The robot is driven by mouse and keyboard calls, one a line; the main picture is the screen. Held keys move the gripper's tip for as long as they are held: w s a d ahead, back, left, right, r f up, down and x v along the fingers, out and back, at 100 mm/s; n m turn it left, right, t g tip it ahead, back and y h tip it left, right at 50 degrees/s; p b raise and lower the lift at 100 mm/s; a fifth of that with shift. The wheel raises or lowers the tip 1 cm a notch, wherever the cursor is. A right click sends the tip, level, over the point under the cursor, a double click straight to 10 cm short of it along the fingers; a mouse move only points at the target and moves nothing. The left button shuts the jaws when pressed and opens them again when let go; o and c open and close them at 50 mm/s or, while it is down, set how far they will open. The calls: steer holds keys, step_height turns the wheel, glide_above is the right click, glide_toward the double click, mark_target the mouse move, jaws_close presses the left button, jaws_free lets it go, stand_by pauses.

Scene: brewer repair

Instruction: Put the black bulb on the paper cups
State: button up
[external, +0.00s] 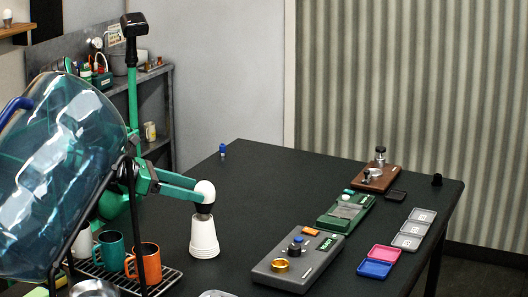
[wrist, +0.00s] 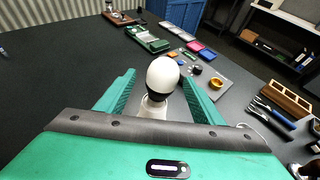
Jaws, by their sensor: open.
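The black bulb (external: 204,191), a white globe with a black base, stands upright at the top of the white stack of paper cups (external: 204,239). The black base appears to touch the top of the stack. My gripper (external: 200,188) is at the height of the bulb. In the wrist view the bulb (wrist: 162,76) is between the two green fingers of my open gripper (wrist: 158,82), and a gap shows beside it. The cups (wrist: 152,109) show just below it, partly hidden by the gripper body.
A large blue water bottle (external: 60,165) in a black rack stands at left, near a teal mug (external: 111,251) and an orange mug (external: 146,263). A grey box with a brass ring (external: 283,276) and a green device (external: 345,211) lie to the right.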

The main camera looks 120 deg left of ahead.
steer(key=shift+v, duration=2.05)
